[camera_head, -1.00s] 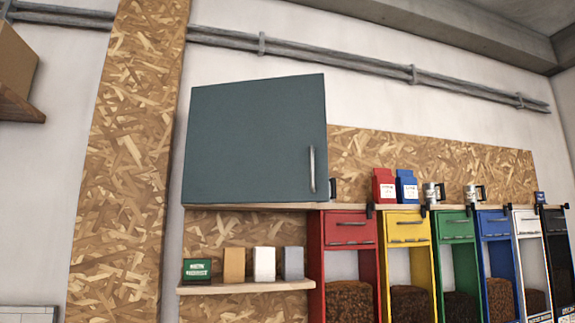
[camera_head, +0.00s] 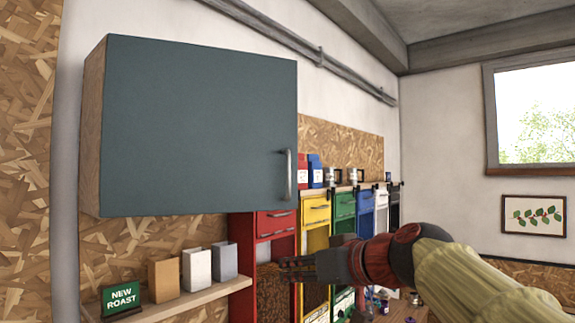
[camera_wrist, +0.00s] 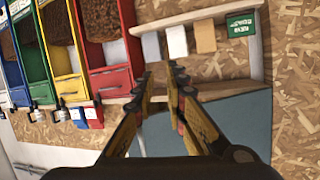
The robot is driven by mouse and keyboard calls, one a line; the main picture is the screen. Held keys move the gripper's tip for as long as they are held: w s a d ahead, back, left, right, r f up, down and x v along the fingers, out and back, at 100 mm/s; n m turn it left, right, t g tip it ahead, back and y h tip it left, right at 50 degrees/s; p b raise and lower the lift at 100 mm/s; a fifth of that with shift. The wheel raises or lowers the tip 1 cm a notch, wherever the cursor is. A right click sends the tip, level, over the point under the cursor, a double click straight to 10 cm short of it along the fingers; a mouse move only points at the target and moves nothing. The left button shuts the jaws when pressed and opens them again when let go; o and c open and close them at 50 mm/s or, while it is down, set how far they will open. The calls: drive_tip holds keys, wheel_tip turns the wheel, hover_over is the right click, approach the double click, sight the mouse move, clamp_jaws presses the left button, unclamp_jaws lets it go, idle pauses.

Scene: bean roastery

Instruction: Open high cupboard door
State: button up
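The high cupboard has a flat teal door (camera_head: 190,125) that is shut against its wooden body (camera_head: 93,130). A vertical metal handle (camera_head: 288,175) sits near the door's lower right edge. My gripper (camera_head: 283,270) is below and slightly left of the handle, apart from it. In the wrist view, which looks upside down, my gripper (camera_wrist: 159,75) has a gap between its fingertips and holds nothing. The teal door (camera_wrist: 235,125) shows there behind and to the right of the fingers; the handle cannot be made out.
Below the cupboard is a shelf (camera_head: 205,289) with a green New Roast sign (camera_head: 122,299) and several small bags. Coloured bean dispensers, the nearest red (camera_head: 277,222), line the wall to the right. Cups and bags stand on top. A window (camera_head: 535,115) is far right.

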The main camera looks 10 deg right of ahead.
sight(289, 165)
drive_tip(key=w+d+r+n+t+p, duration=0.1)
drive_tip(key=w+d+r+t+p, duration=0.15)
drive_tip(key=r, duration=0.75)
drive_tip(key=w+d+r+t+p, duration=0.1)
drive_tip(key=w+d+r+p, duration=0.2)
drive_tip(key=r, duration=0.8)
drive_tip(key=shift+y, duration=0.4)
drive_tip(key=p+x, duration=0.3)
drive_tip(key=x, duration=0.6)
drive_tip(key=shift+a+f, duration=0.1)
drive_tip(key=shift+a, duration=0.05)
drive_tip(key=shift+c, duration=0.2)
clamp_jaws()
drive_tip(key=shift+s, duration=0.15)
